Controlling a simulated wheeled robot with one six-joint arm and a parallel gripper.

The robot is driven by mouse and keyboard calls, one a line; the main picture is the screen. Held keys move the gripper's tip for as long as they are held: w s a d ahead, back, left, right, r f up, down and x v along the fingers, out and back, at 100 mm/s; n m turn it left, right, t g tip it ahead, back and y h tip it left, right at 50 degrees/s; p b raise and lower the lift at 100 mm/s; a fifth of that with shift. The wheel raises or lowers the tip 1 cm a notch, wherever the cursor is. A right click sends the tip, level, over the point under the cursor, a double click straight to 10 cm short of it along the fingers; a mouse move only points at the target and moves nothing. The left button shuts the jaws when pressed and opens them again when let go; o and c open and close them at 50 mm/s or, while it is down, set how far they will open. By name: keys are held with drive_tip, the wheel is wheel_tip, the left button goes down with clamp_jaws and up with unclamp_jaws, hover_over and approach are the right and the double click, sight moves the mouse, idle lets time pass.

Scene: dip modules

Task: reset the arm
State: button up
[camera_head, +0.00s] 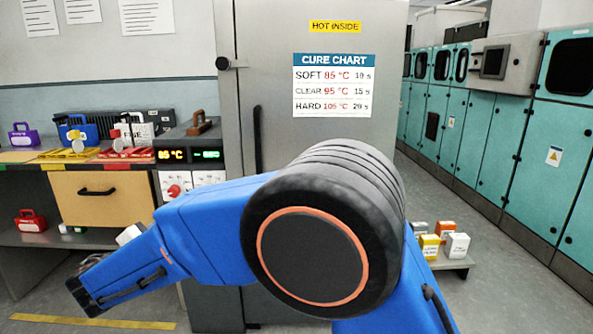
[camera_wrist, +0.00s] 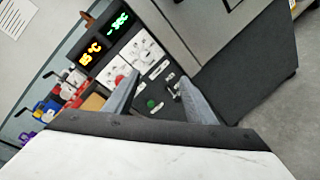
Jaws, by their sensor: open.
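My blue arm is folded across the head view, its large dark joint in front of the grey cabinet. My gripper shows in the wrist view (camera_wrist: 160,95), its two grey fingers apart with nothing between them. It faces the control panel (camera_wrist: 145,60), which has two lit displays, a red knob and a green button, and it appears apart from the panel. In the head view the gripper itself is hidden or cannot be made out, and the panel (camera_head: 190,160) shows "85 °C" in orange.
The grey cabinet (camera_head: 275,90) carries a cure chart (camera_head: 333,85) and a "HOT INSIDE" label. A bench (camera_head: 130,166) with coloured modules stands left, with a drawer (camera_head: 100,195) below. Small coloured containers (camera_head: 440,240) sit low at right. Teal cabinets (camera_head: 480,130) line the right wall beside open floor.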

drive_tip(key=w+d+r+m+g+h, duration=0.1)
drive_tip(key=w+d+m, duration=0.1)
drive_tip(key=d, duration=0.5)
drive_tip(key=w+d+r+m+g+h, duration=0.1)
drive_tip(key=w+d+m+g, duration=0.1)
drive_tip(key=d, duration=0.6)
drive_tip(key=s+d+m+g+h, duration=0.1)
drive_tip(key=s+d+m+g, duration=0.25)
drive_tip(key=d, duration=1.15)
drive_tip(key=s+d+m+g, duration=0.2)
drive_tip(key=d+m+g, duration=0.15)
drive_tip(key=d, duration=1.15)
drive_tip(key=s+d+f+m+g+y, duration=0.25)
drive_tip(key=s+d+m, duration=0.35)
drive_tip(key=s+d, duration=0.7)
drive_tip(key=s+d+f+m+y, duration=0.1)
drive_tip(key=s+f+m, duration=0.1)
drive_tip(key=s, duration=0.5)
drive_tip(key=s+d+f+m+t+y, duration=0.1)
drive_tip(key=s+d+f+m+y, duration=0.1)
drive_tip(key=s+m, duration=0.3)
drive_tip(key=shift+s+d+f, duration=0.15)
drive_tip(key=shift+s+f, duration=0.55)
drive_tip(key=shift+s, duration=0.55)
